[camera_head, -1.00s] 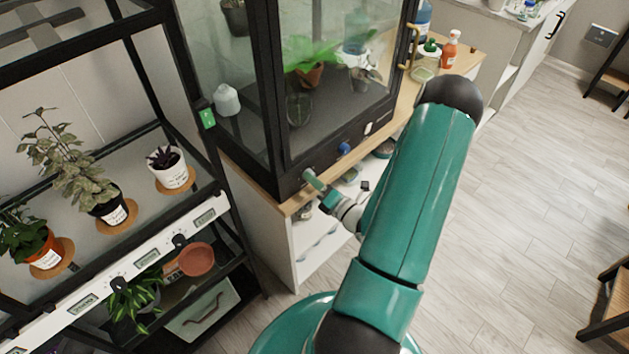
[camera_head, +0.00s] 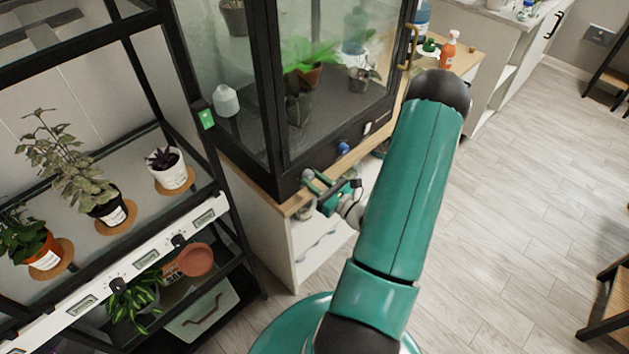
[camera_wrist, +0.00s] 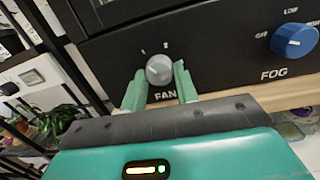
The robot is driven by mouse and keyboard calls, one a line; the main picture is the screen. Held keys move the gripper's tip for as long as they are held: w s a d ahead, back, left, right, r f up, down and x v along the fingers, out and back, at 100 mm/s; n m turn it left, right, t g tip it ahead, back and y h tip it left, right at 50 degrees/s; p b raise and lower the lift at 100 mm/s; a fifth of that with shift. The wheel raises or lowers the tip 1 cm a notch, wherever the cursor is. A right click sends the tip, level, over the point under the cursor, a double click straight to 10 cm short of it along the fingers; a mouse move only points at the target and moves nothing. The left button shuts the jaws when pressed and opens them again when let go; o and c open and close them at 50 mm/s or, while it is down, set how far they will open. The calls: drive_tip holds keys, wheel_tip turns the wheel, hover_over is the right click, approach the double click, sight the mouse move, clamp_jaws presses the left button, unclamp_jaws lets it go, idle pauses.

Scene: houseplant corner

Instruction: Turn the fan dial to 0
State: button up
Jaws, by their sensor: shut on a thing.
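The fan dial (camera_wrist: 159,70) is a grey knob on the black front panel of the glass cabinet, with the label FAN below it in the wrist view. My gripper (camera_wrist: 160,82) has its green fingers on either side of the dial and is shut on it. The dial's pointer and most of its scale marks are too small or covered to read. In the head view my gripper (camera_head: 318,180) is at the left end of the cabinet's lower front panel, and the dial is mostly hidden there.
A blue FOG dial (camera_wrist: 294,41) sits to the right of the fan dial. A white dial (camera_head: 367,128) is farther along the panel. The wooden cabinet top (camera_head: 290,207) juts out below the panel. A plant rack (camera_head: 150,242) stands at the left; open floor lies right.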

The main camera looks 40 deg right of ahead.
drive_tip(key=n, duration=0.6)
drive_tip(key=shift+r+n+g+y, duration=0.1)
drive_tip(key=shift+n+g+y, duration=0.2)
drive_tip(key=shift+n, duration=0.1)
drive_tip(key=n, duration=0.5)
drive_tip(key=shift+d, duration=0.1)
drive_tip(key=shift+n, duration=0.3)
drive_tip(key=o, duration=1)
drive_tip(key=shift+s, duration=0.1)
drive_tip(key=s, duration=0.4)
drive_tip(key=s+d, duration=0.1)
drive_tip(key=s, duration=0.8)
drive_tip(key=shift+s+d, duration=0.25)
drive_tip(key=shift+s, duration=0.05)
